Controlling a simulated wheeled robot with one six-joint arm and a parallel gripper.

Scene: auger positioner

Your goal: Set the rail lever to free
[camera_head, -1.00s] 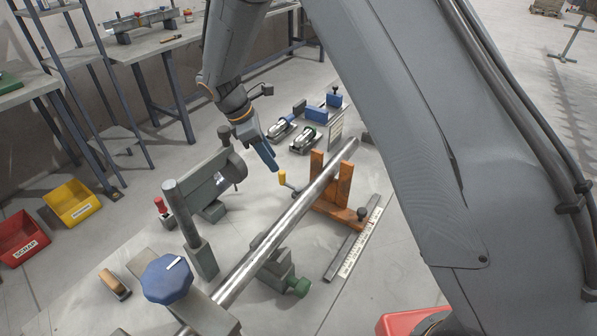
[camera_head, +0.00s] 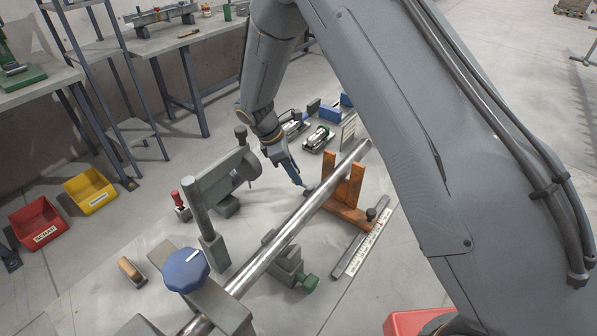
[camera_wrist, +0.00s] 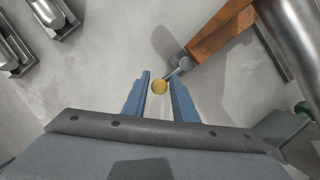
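My gripper (camera_head: 298,178) is open and reaches down just left of the orange stand (camera_head: 346,208) in the head view. Any lever markings are not readable.
A long shiny bar (camera_head: 290,228) runs diagonally beside my gripper, resting across the orange stand. A grey block with a post (camera_head: 205,212) stands to the left, and a blue knob (camera_head: 185,270) in front. Metal clamps (camera_head: 318,138) lie behind. A scale bar (camera_head: 368,243) lies right.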

